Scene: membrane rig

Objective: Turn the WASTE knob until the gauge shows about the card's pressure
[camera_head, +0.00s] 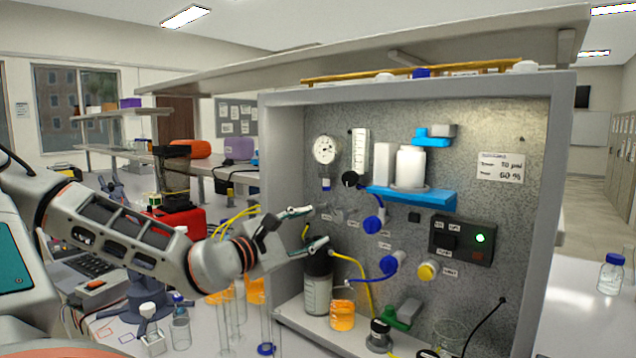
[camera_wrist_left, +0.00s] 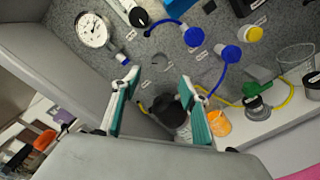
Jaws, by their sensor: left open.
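The round white gauge (camera_head: 325,150) is at the upper left of the grey panel; it also shows in the left wrist view (camera_wrist_left: 93,29). Its needle is too small to read. The card (camera_head: 500,168) at the upper right appears to read 10 psi and 60 %. Two blue knobs, an upper one (camera_head: 373,225) and a lower one (camera_head: 388,264), and a yellow knob (camera_head: 428,271) are on the panel. Their labels are too small to tell which is WASTE. My left gripper (camera_head: 309,228) is open and empty, left of the blue knobs and apart from them. My right gripper is out of view.
A blue shelf (camera_head: 425,197) with white bottles juts from the panel. A dark-capped bottle (camera_head: 318,290) and an orange beaker (camera_head: 343,311) stand below my gripper. The cabinet's left wall (camera_head: 283,180) is close to my arm. Blue and yellow tubes cross the panel's lower part.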

